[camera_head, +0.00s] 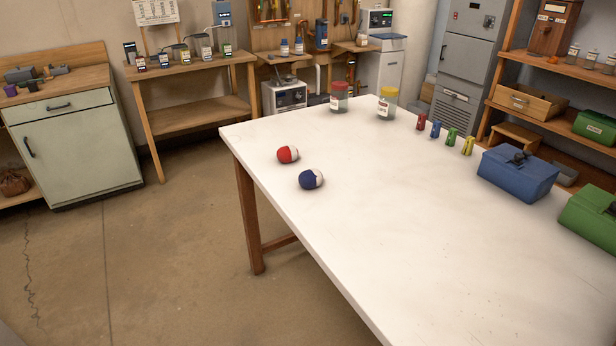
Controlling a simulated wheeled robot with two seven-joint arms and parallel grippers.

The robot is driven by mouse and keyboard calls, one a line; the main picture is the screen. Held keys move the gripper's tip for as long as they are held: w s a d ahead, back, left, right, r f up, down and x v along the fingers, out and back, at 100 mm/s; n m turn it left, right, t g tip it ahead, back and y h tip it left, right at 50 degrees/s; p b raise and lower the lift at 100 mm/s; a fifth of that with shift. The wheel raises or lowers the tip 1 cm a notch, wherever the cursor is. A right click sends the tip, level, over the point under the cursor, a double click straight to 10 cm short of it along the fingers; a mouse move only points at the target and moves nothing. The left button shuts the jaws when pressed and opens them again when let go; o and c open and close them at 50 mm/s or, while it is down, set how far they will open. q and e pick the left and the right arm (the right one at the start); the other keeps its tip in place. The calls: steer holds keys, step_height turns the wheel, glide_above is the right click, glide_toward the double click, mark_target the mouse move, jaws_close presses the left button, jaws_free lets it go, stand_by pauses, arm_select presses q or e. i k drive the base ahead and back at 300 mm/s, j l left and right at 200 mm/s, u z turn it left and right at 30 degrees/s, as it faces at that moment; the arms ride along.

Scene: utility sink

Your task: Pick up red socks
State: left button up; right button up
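A rolled red and white bundle (287,155), which looks like the red socks, lies near the left edge of the white table (420,270). A similar rolled blue and white bundle (311,179) lies just in front of it and to its right, a small gap apart. Nothing is touching the red bundle. Neither of my grippers shows in the head view.
A red-lidded jar (339,98) and a yellow-lidded jar (387,104) stand at the table's far end. Several small coloured items (451,137) line the far right side, near a blue toolbox (518,173) and a green toolbox (593,217). The table's near middle is clear.

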mark_target(289, 153)
steer(key=i+j+z, duration=0.1)
steer(key=i+j, duration=0.2)
steer(key=i+j+z, duration=0.25)
steer(key=i+j, duration=0.3)
steer(key=i+j+z, duration=0.15)
steer(key=j, duration=0.25)
steer(key=i+j+z, duration=0.1)
steer(key=i+j, duration=0.2)
steer(key=i+j+z, duration=0.15)
steer(key=j, duration=0.35)
steer(key=i+j+z, duration=0.1)
steer(key=i+j, duration=0.15)
steer(key=j, duration=0.15)
